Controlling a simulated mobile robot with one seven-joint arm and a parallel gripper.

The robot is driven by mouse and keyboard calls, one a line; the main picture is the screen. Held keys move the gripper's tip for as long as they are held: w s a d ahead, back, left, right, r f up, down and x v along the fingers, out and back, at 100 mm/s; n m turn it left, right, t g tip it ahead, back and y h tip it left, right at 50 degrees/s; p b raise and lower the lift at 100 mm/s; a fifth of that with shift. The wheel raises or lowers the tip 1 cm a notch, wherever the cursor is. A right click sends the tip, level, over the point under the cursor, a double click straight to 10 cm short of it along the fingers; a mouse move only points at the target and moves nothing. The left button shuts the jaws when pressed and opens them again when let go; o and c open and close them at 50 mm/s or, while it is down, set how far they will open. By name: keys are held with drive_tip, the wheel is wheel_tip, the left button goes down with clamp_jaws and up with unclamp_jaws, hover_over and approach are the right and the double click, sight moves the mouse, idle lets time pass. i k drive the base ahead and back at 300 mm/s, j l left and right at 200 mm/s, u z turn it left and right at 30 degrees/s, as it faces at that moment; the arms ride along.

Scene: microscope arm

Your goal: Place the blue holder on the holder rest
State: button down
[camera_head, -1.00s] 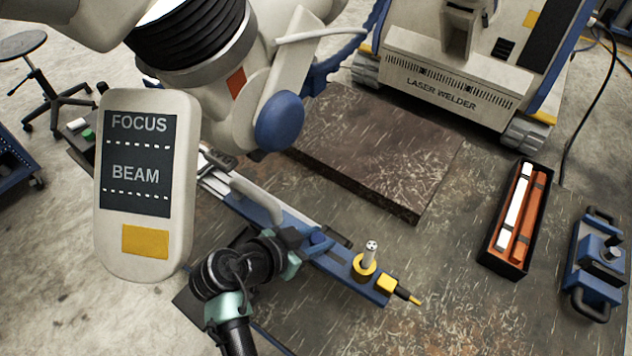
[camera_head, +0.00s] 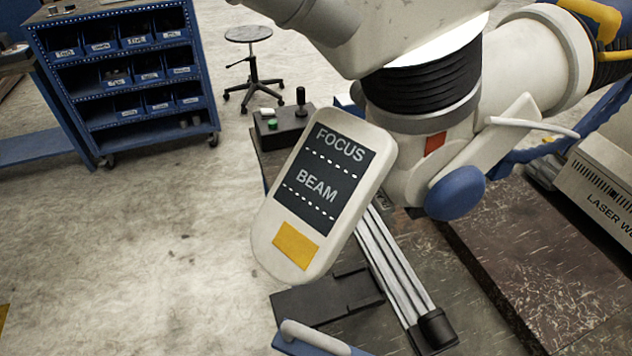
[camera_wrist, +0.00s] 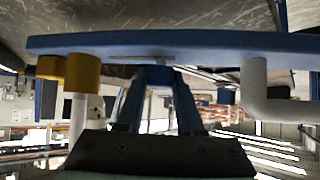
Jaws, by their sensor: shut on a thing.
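The blue holder (camera_wrist: 200,43) is a long blue bar across the top of the wrist view. It has a yellow collar with a pale rod on the left and a bent white handle on the right. My gripper (camera_wrist: 162,72) is shut on the bar near its middle. In the head view, only the holder's blue end (camera_head: 288,348) and white handle show at the bottom edge; my gripper is out of that frame. A dark block (camera_head: 325,299) with a raised part lies just beyond the handle. I cannot tell whether it is the holder rest.
The microscope's FOCUS/BEAM panel (camera_head: 320,190) hangs over the bench and hides part of it. Metal rails (camera_head: 400,270) with a black end run to its right. A button box (camera_head: 283,124) stands behind. A bin rack (camera_head: 125,75) and stool (camera_head: 248,35) stand on the floor.

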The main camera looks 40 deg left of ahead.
sight(302, 305)
drive_tip(key=u, duration=1.75)
drive_tip(key=l+u, duration=0.3)
drive_tip(key=k+l+u, duration=0.1)
drive_tip(key=l+u, duration=0.25)
drive_tip(key=k+l, duration=0.1)
drive_tip(key=l, duration=0.3)
drive_tip(key=k+l, duration=0.15)
drive_tip(key=l, duration=0.25)
drive_tip(key=k+l, duration=0.1)
drive_tip(key=l, duration=0.3)
